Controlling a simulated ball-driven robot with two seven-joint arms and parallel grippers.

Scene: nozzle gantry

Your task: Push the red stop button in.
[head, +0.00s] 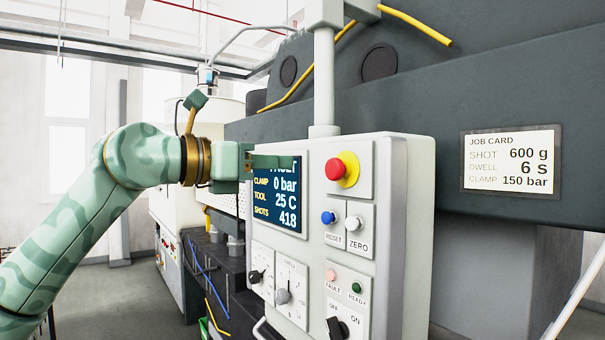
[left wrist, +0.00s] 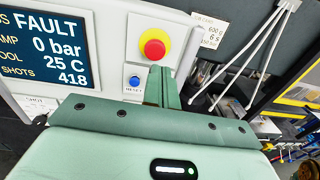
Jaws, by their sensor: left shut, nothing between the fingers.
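The red stop button (head: 335,169) sits on a yellow round base on the upper right of a pale control panel (head: 391,240). It also shows in the left wrist view (left wrist: 154,48), just beyond my fingertips. My left gripper (head: 290,162) is shut and empty, in front of the panel's screen and to the left of the button in the head view. In the left wrist view, the shut fingers (left wrist: 162,85) point toward the panel, below and slightly right of the button. I see a gap between the fingers and the button in the head view. My right gripper is not in view.
The screen (head: 279,205) reads 0 bar, 25 C, 418, and FAULT shows in the wrist view. Blue reset (head: 328,217) and white zero (head: 352,223) buttons sit just below the red one. Knobs and a black switch (head: 337,327) are lower. A grey post (head: 324,80) rises above the panel.

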